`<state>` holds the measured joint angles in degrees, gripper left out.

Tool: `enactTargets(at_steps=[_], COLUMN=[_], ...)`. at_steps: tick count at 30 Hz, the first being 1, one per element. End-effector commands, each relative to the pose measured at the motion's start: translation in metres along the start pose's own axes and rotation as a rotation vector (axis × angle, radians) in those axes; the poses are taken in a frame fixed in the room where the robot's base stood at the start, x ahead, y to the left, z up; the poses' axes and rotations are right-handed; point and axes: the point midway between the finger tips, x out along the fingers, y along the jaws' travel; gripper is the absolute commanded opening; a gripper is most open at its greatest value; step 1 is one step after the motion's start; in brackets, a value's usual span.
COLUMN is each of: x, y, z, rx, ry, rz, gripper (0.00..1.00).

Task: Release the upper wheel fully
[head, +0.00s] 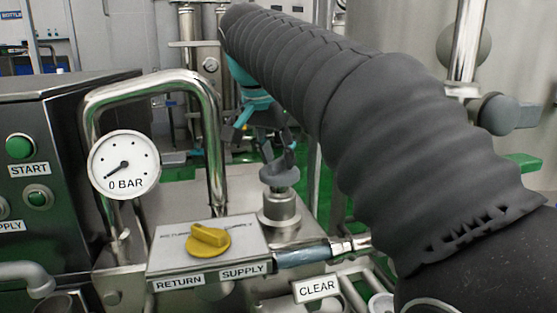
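A dark grey lobed hand wheel (279,172) sits on top of a round steel fitting (281,210) at the middle of the head view. It is the only such wheel I can make out clearly. My gripper (267,143), teal and dark grey, hangs just above and behind the wheel at the end of my sleeved arm. Its fingertips are small and dark here. I cannot tell whether they touch the wheel or how far apart they are.
A round gauge (124,165) reads 0 BAR beside a bent steel pipe (150,84). A yellow knob (208,240) sits on a box labelled RETURN and SUPPLY. A control cabinet (40,120) with green buttons stands left. A CLEAR label (317,287) is lower right.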

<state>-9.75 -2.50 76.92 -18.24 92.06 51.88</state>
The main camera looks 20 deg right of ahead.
Motion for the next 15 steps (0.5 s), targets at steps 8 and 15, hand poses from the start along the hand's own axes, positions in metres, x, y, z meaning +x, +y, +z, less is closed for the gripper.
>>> enactTargets(at_steps=[8, 15], x=[0.0062, 0.0061], y=[0.0002, 0.0001], z=[-0.0004, -0.0003], rx=[0.001, 0.001], ry=[0.001, 0.000], rz=[-0.001, -0.001], gripper=[0.39, 0.09])
